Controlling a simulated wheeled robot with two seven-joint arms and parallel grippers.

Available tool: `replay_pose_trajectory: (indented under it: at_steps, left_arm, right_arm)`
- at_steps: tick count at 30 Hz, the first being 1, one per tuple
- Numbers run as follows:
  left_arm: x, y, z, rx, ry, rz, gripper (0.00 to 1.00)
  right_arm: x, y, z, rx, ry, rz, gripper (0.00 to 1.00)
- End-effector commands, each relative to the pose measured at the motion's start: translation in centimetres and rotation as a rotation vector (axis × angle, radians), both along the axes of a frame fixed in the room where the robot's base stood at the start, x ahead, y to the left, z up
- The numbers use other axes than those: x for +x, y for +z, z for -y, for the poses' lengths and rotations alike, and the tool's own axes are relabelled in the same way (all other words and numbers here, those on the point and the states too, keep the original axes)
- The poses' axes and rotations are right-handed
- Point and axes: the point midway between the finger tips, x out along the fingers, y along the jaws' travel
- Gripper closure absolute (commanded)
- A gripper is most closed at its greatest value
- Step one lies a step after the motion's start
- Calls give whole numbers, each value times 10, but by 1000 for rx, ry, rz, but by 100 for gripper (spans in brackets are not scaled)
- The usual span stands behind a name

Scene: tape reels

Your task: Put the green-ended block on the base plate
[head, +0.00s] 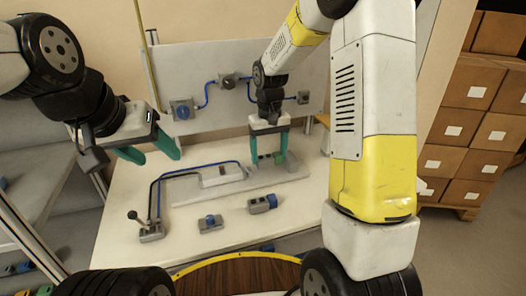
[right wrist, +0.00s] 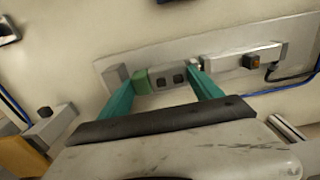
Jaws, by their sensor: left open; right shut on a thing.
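The green-ended block (right wrist: 165,80) is grey with two dark square openings and a green end at its left in the right wrist view. My right gripper (head: 268,160) points down over the right part of the base plate (head: 225,192), its teal fingers on either side of the block. The block's green end (head: 280,158) shows by the fingers in the head view. The base plate also shows behind the block in the right wrist view (right wrist: 190,50). I cannot tell whether the block touches the plate. My left gripper (head: 152,148) is open and empty, above the table's left side.
A grey part with a cable (head: 222,175) sits on the plate left of my right gripper. A lever box (head: 150,232), a blue-knobbed block (head: 210,222) and a blue-ended block (head: 262,203) stand in front. A wired panel (head: 205,70) rises behind. Cartons (head: 470,120) are at right.

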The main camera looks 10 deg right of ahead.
Motion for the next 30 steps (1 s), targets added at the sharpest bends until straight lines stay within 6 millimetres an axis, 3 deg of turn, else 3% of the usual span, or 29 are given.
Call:
replay_pose_trajectory:
  at_steps: [4,12,22,23,24,30]
  left_arm:
    - [0,0,0,0,0,0,44]
    - [0,0,0,0,0,0,44]
    - [0,0,0,0,0,0,44]
    - [0,0,0,0,0,0,44]
    - [0,0,0,0,0,0,44]
    - [0,0,0,0,0,0,44]
  right_arm:
    - [10,-1,4,0,-1,1,73]
    - [9,-36,3,0,0,-2,73]
    - [10,-39,3,0,0,0,73]
    - [10,-39,3,0,0,1,22]
    - [10,-39,3,0,0,1,17]
    - [10,-39,3,0,0,1,17]
